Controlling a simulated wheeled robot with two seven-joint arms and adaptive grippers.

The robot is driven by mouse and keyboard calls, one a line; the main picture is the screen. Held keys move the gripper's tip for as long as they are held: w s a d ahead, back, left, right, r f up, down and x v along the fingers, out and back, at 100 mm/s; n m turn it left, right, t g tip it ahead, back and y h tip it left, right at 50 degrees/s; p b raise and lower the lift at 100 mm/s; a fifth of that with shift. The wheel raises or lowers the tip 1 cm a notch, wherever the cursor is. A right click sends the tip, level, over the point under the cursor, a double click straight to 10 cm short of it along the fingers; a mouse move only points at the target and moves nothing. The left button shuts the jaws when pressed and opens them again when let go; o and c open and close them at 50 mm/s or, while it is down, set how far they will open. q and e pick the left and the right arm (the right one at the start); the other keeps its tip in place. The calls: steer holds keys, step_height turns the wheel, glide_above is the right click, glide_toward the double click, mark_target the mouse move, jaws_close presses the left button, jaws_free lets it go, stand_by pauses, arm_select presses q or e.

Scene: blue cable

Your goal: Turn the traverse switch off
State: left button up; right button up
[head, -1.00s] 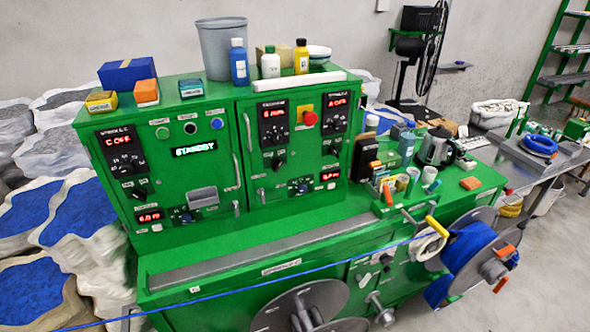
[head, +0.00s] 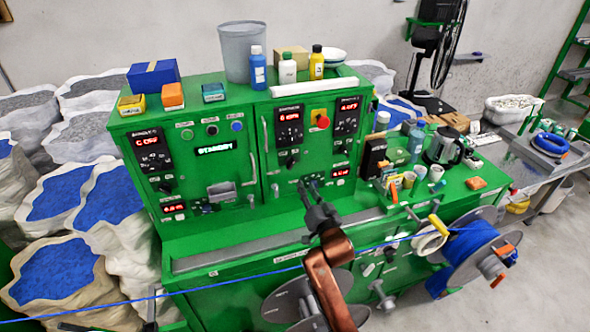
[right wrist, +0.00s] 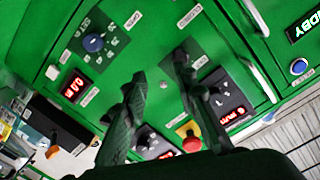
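The green control cabinet (head: 215,150) carries red displays, knobs and small labels too blurred to read, so I cannot tell which control is the traverse switch. My right gripper (head: 312,190) is in front of the lower right door, over part of its controls. In the right wrist view my right gripper (right wrist: 160,66) has its two dark fingers apart with nothing between them. A blue-capped knob (right wrist: 93,42) and a white button (right wrist: 52,72) are on the panel beyond the fingers, apart from them. A dark piece at the lower left of the head view may be my left gripper.
A blue cable (head: 250,275) runs across the front to a blue spool (head: 470,250) at the right. Bottles and boxes stand on the cabinet. A red emergency button (head: 322,121) and a silver handle (head: 266,140) stick out from the doors. Sacks of blue granules (head: 55,270) stand at the left.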

mark_target(292, 165)
steer(key=shift+y, duration=0.4)
steer(key=w+a+r, duration=0.1)
steer(key=w, duration=0.1)
steer(key=w+a+r, duration=0.1)
steer(key=w, duration=0.1)
steer(key=w+a, duration=0.2)
steer(key=shift+w+r, duration=0.3)
steer(key=shift+r, duration=0.1)
steer(key=shift+x, duration=0.85)
steer(key=shift+c, duration=0.6)
jaws_close()
